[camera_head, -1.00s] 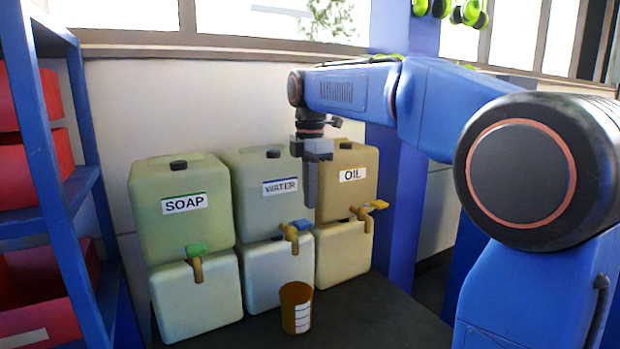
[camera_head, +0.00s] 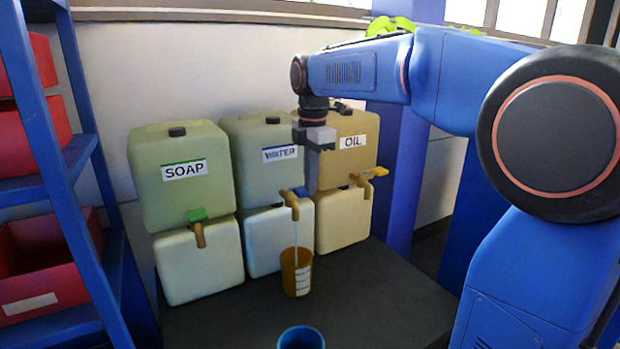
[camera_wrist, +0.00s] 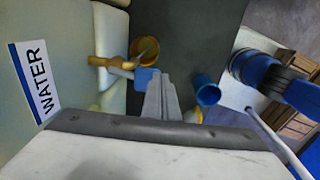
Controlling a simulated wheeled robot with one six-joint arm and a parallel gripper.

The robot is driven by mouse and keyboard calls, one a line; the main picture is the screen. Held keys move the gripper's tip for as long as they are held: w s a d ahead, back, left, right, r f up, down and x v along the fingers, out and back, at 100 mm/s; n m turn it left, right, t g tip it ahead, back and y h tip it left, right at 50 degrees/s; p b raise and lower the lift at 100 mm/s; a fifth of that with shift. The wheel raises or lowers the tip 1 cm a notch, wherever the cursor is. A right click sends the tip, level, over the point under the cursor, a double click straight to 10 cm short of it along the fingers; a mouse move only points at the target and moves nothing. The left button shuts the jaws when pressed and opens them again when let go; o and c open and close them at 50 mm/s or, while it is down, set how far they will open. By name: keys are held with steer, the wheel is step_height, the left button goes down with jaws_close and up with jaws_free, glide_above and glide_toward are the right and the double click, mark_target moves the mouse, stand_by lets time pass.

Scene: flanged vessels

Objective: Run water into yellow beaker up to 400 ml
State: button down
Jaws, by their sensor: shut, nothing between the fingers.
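The yellow beaker (camera_head: 296,280) stands upright on the dark table below the WATER tank's tap (camera_head: 291,201). It has white graduation marks; its water level cannot be read. A thin pale stream (camera_head: 295,240) runs from the tap into it. The wrist view shows the beaker (camera_wrist: 147,46), the brass tap (camera_wrist: 112,62) and its blue handle (camera_wrist: 146,76). My gripper (camera_head: 311,188) is shut and empty, pointing down just right of the tap. In the wrist view its fingertips (camera_wrist: 156,78) are right by the handle; contact cannot be told.
A blue beaker (camera_head: 301,339) stands at the front of the table. The SOAP tank (camera_head: 182,195) with a green-handled tap is at left, the OIL tank (camera_head: 355,165) with a yellow-handled tap at right. A blue shelf (camera_head: 62,180) with red bins is far left. The table's right side is clear.

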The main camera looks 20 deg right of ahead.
steer(key=shift+s+d+f+t, duration=0.1)
steer(key=shift+s+f+t, duration=0.25)
steer(key=shift+f, duration=0.4)
steer(key=shift+s+d+f+t, duration=0.1)
steer(key=shift+s+f+t, duration=0.2)
steer(key=shift+f, duration=0.5)
steer(key=shift+s+f+t, duration=0.35)
steer(key=shift+f, duration=0.55)
stand_by(5.6)
